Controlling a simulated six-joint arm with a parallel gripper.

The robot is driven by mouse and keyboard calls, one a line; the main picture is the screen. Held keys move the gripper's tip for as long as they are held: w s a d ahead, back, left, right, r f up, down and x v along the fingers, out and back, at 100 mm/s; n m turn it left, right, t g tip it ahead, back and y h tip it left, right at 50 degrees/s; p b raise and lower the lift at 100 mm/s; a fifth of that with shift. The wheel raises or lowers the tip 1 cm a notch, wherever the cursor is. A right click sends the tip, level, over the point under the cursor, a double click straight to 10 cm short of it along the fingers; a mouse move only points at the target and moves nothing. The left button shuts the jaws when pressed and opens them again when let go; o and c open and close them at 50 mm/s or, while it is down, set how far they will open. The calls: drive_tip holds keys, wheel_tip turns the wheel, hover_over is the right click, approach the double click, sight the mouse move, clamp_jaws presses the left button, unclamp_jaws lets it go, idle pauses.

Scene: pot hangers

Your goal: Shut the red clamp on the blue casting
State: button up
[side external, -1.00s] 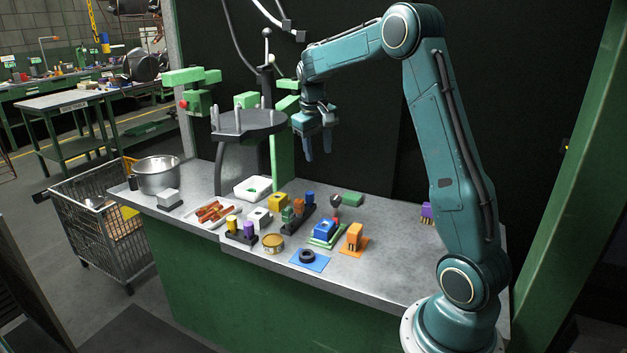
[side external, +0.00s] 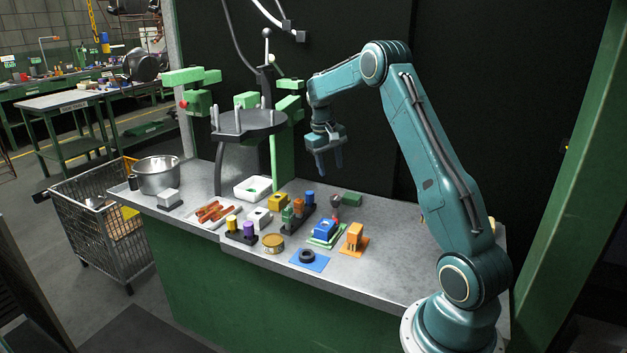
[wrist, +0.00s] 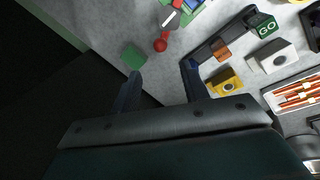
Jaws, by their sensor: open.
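The blue casting (side external: 324,229) sits on a green base plate near the middle of the bench. Its edge shows at the top of the wrist view (wrist: 187,3). The red clamp (side external: 336,217) stands at the casting's back side. In the wrist view its lever (wrist: 168,21) ends in a round red knob (wrist: 160,45). The lever appears raised off the casting. My gripper (side external: 330,169) hangs above and behind the clamp, fingers pointing down, open and empty. In the wrist view the knob lies ahead of the open fingers (wrist: 161,72).
A green block (side external: 352,199) lies behind the clamp. An orange part (side external: 354,236) stands to the right, and a dark rack with cylinders (side external: 298,214) to the left. A black ring (side external: 307,256) lies on a blue mat in front. A round dark stand (side external: 250,123) rises at left.

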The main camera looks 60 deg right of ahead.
drive_tip(key=f, duration=0.4)
drive_tip(key=s+d+f, duration=0.1)
drive_tip(key=f, duration=0.3)
drive_tip(key=d+f, duration=0.1)
drive_tip(key=f, duration=0.3)
drive_tip(key=shift+s+f, duration=0.2)
drive_tip(key=shift+f, duration=0.05)
drive_tip(key=c, duration=1)
